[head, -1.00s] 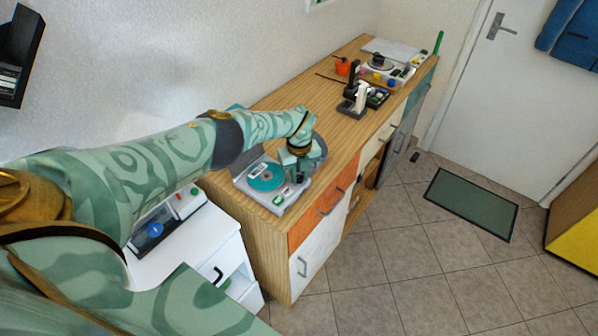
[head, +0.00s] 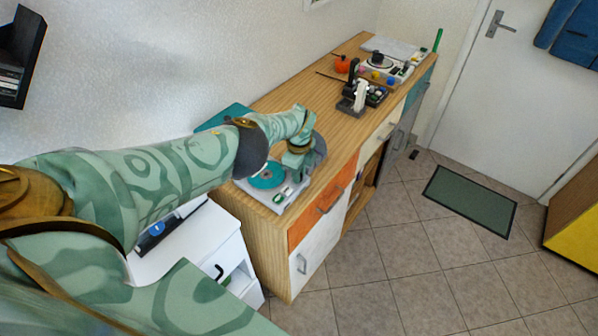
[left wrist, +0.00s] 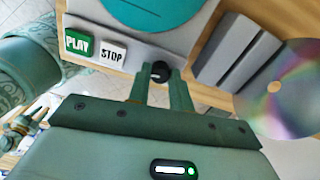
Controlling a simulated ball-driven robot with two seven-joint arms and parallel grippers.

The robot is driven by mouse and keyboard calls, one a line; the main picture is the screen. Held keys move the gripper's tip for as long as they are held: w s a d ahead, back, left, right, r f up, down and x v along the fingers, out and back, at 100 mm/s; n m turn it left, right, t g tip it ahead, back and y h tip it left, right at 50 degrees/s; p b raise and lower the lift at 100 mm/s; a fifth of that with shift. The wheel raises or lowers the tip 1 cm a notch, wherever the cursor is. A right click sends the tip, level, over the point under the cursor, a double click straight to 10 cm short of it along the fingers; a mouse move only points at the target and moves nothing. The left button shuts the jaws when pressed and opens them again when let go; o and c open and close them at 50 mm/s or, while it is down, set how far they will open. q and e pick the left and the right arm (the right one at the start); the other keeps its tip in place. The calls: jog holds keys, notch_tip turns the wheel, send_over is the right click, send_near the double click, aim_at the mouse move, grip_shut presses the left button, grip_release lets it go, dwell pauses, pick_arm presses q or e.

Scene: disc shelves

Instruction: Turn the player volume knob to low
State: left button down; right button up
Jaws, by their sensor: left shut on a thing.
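The player (head: 278,200) is a light grey box with a teal disc (head: 268,176), at the near end of the wooden sideboard. In the left wrist view the player's edge (left wrist: 135,58) shows green PLAY and white STOP buttons. The small black volume knob (left wrist: 159,70) sits right of STOP, with a light mark on it. My left gripper (left wrist: 161,80) is shut on the knob, one finger on each side. In the head view my left gripper (head: 296,168) is at the player's right side and hides the knob.
A shiny disc (left wrist: 280,98) and dark grey slotted blocks (left wrist: 238,52) are close beside the gripper. Black and white devices (head: 360,92) stand farther along the sideboard (head: 290,98). A white cabinet (head: 200,250) is at the near left. The tiled floor at right is mostly clear.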

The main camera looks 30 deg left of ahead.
pick_arm(q)
jog(key=shift+w+a+r, duration=0.1)
jog(key=shift+r, duration=0.05)
dwell(0.3)
jog(key=c, duration=1.3)
grip_release()
jog(key=shift+o, duration=0.2)
notch_tip(320, 180, up, 16)
jog(key=p, duration=1.4)
jog(key=shift+p, duration=0.3)
